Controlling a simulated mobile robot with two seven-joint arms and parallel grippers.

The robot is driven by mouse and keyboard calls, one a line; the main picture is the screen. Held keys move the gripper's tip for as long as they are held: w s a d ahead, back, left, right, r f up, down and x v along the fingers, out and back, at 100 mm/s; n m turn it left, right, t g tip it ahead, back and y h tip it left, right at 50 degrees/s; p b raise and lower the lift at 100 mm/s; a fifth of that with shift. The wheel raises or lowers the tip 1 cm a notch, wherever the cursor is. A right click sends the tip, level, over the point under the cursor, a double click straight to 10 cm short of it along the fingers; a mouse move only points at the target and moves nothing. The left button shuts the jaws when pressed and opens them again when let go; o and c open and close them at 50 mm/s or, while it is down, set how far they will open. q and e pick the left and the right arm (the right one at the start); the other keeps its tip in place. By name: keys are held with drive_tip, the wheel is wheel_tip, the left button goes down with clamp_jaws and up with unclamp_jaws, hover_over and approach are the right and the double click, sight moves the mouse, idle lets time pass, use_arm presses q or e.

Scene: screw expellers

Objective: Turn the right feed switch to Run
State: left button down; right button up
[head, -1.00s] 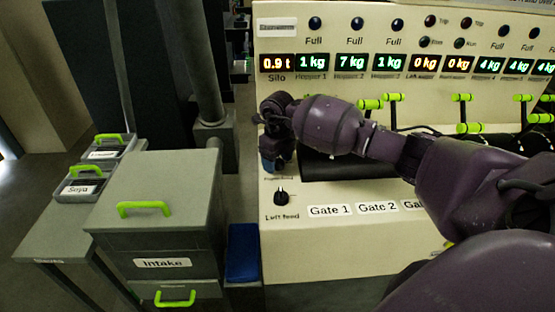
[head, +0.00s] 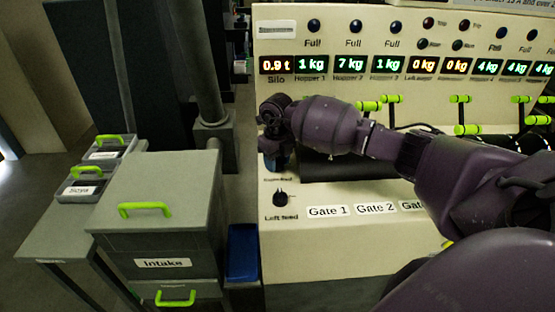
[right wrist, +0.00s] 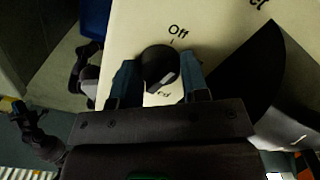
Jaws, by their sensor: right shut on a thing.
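My right gripper (head: 277,163) is lowered at the left end of the cream control panel (head: 345,260). In the right wrist view its two blue-grey fingers (right wrist: 158,84) are shut on the sides of a round dark switch knob (right wrist: 157,66). The word "Off" is printed beyond the knob, and another word near the fingers is partly hidden. A pale mark shows on the knob's near side. In the head view the gripper hides this knob, and the small label below it is unreadable. The left feed switch (head: 280,199) is just nearer, free of the gripper. My left gripper is not in view.
Green-handled levers (head: 392,99) stand to the right behind my right arm. Lit displays (head: 310,65) line the upright panel. A grey Intake cabinet (head: 160,245) and a blue bin (head: 243,253) stand left of the panel.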

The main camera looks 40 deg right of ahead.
sight(277, 159)
drive_tip(key=m+p, duration=0.3)
drive_tip(key=m, duration=0.3)
drive_tip(key=shift+r, duration=0.2)
drive_tip(key=shift+m+p, duration=0.65)
drive_tip(key=shift+m, duration=0.55)
use_arm(q)
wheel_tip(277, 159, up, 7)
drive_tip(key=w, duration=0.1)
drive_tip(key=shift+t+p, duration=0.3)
drive_tip(key=shift+p, duration=0.1)
use_arm(e)
drive_tip(key=shift+f+m, duration=0.15)
drive_tip(key=shift+m, duration=0.75)
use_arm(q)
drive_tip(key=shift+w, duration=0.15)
use_arm(e)
drive_tip(key=o, duration=0.9)
wheel_tip(277, 159, up, 10)
drive_tip(key=shift+f, duration=0.1)
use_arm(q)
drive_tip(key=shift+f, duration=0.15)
use_arm(e)
drive_tip(key=shift+r, duration=0.5)
